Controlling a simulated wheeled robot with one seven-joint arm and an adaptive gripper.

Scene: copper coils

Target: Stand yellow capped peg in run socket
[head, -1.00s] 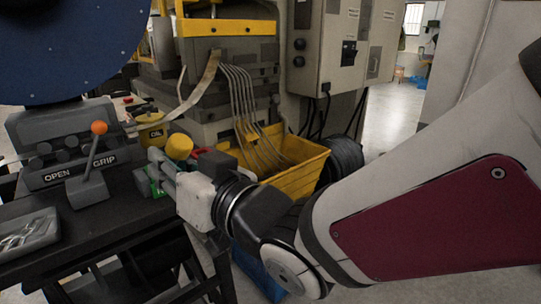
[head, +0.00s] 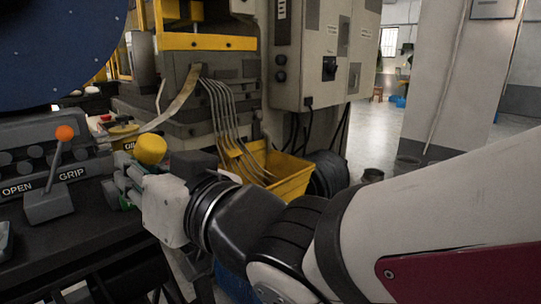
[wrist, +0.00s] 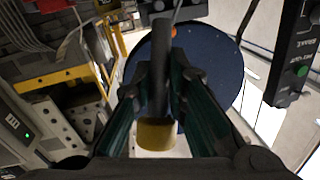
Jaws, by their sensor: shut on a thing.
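The yellow capped peg is in my gripper (head: 122,180). Its yellow cap (head: 150,150) shows above the fingers in the head view, tilted a little. In the wrist view the dark shaft (wrist: 160,75) runs between the two fingers (wrist: 160,95), and the yellow cap (wrist: 155,134) is at the near end, toward the palm. My gripper is shut on the peg, above the right end of the dark bench. I cannot make out the run socket in either view. The fingers and the wrist hide part of the bench there.
A lever with an orange knob (head: 65,132) stands left of my gripper on a panel marked OPEN and GRIP. A large blue disc (head: 60,45) hangs above. An oil can (head: 122,136) is behind the gripper. A yellow bin (head: 292,182) with copper strips stands to the right.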

